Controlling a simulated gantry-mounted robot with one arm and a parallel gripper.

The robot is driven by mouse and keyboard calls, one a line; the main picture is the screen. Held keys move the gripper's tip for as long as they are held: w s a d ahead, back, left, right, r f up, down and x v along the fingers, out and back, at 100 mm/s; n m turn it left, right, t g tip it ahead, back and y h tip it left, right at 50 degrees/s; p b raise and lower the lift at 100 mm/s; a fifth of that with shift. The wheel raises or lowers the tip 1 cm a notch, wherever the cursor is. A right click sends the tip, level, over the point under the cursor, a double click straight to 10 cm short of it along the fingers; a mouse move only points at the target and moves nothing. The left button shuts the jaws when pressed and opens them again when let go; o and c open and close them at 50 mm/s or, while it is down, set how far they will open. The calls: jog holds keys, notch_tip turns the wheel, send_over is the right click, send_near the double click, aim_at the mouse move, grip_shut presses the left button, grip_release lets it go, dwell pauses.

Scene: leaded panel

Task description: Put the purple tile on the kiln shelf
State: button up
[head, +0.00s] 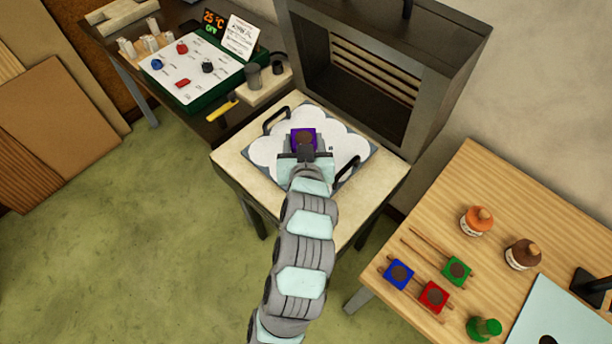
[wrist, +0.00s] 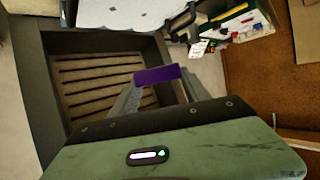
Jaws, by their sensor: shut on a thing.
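The purple tile (head: 303,135) has a dark round patch on its face and is held in my gripper (head: 304,148). In the wrist view the purple tile (wrist: 157,75) shows edge-on as a purple strip at the ends of the fingers. My gripper is shut on it. In the head view it is over a grey plate with a white cloud-shaped coating (head: 262,150) and two black handles, which looks like the kiln shelf. My arm and gripper hide part of this plate. I cannot tell the tile's height above it.
The plate lies on a pale-topped stand (head: 232,160) before the open kiln (head: 370,75), whose slatted inside also shows in the wrist view (wrist: 100,80). A control panel (head: 200,70) is at upper left. The wooden table (head: 480,180) at right holds blue, red and green tiles and bottles.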

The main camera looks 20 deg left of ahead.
notch_tip(320, 180, down, 17)
jog(key=b, duration=0.3)
jog(key=shift+f, duration=0.2)
jog(key=o, duration=1.5)
jog(key=shift+o, duration=0.2)
